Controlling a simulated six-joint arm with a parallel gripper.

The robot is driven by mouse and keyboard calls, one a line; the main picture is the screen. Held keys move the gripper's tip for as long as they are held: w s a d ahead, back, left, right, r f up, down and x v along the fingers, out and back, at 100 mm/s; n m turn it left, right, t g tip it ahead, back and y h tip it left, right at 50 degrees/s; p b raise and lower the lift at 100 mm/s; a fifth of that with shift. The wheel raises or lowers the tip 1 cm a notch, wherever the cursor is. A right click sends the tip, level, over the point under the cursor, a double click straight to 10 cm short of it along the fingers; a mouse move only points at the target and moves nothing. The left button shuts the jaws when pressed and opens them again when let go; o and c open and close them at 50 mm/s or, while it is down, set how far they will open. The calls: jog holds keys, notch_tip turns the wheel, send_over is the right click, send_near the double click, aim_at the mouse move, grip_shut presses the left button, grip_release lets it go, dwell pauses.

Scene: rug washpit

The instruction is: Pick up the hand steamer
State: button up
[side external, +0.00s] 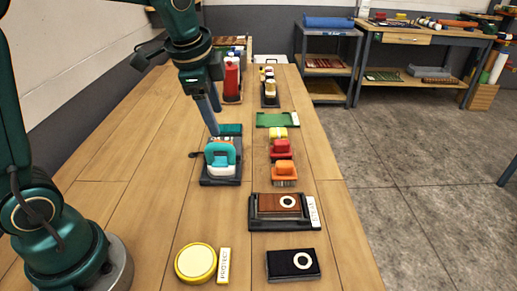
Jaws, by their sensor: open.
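The hand steamer (221,160), a teal and white body with a looped teal handle, sits on a dark tray (207,181) near the middle of the wooden bench. A dark cord end or plug shows at the tray's left. My gripper (213,130) points down from the upper left, its long grey fingertips just above and behind the steamer's handle in this view. It is open with nothing between the fingers. The gap between the fingers is hard to see from this side, and I cannot tell the exact height above the handle.
Red and orange brushes (284,172) stand close to the steamer's right. A green cloth (273,120) lies beyond. A brown block on a dark tray (255,221), a yellow round tin (196,262) and a black block (293,264) lie nearer. Red bottles (232,80) stand farther back. The bench's left side is clear.

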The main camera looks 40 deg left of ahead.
aim_at(220, 144)
jog(key=shift+g, duration=0.8)
jog(key=f, duration=0.2)
jog(key=w+a+f, duration=0.1)
jog(key=f, duration=0.1)
jog(key=w+a+f, duration=0.1)
jog(key=f, duration=0.1)
jog(key=shift+w+a, duration=0.1)
jog(key=shift+w, duration=0.1)
jog(key=shift+w+a+f, duration=0.15)
jog(key=shift+a+f, duration=0.05)
jog(key=shift+f, duration=1.15)
jog(key=shift+w+a+f, duration=0.1)
jog(key=shift+a+f, duration=0.1)
jog(key=shift+f, duration=1.15)
grip_shut()
